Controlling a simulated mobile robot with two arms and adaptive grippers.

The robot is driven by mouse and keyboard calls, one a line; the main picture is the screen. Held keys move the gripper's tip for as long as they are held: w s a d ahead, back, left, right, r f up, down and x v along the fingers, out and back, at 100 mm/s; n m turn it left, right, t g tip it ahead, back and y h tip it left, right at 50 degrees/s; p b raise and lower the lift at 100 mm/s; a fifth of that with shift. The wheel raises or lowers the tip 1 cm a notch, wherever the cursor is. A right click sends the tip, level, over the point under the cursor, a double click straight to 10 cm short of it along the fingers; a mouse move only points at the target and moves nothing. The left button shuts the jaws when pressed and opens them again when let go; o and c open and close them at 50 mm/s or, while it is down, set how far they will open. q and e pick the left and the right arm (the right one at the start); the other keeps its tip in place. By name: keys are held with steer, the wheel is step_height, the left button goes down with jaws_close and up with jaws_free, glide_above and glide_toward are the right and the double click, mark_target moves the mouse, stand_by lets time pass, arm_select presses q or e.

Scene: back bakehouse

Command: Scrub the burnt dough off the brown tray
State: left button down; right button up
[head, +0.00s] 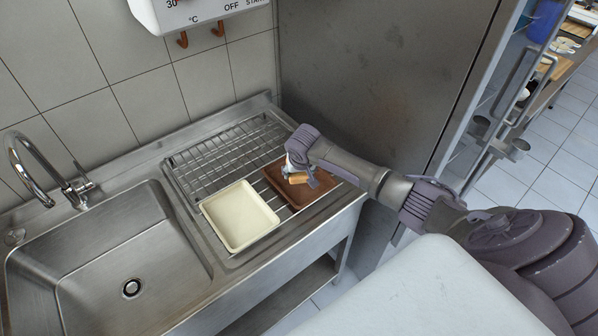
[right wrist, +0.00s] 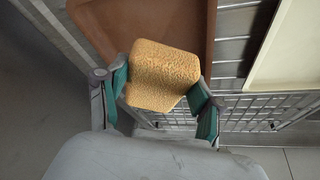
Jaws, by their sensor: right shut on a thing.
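The brown tray (head: 333,190) lies on the draining rack at the right end of the sink unit. In the right wrist view the brown tray (right wrist: 185,22) fills the upper middle. My right gripper (head: 300,176) is above the tray's left part. It is shut on a tan sponge (right wrist: 160,75), which also shows in the head view (head: 298,178). I cannot tell whether the sponge touches the tray. Burnt dough is not visible on the part of the tray that shows; the gripper and sponge hide some of it. My left gripper is out of view.
A cream tray (head: 240,247) lies on the rack, left of the brown tray. The wire rack (head: 215,160) behind it is bare. The sink basin (head: 95,265) with its tap (head: 75,190) is empty. A metal cabinet side (head: 375,75) stands close behind my right arm.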

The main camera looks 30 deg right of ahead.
steer(key=shift+r, duration=1.45)
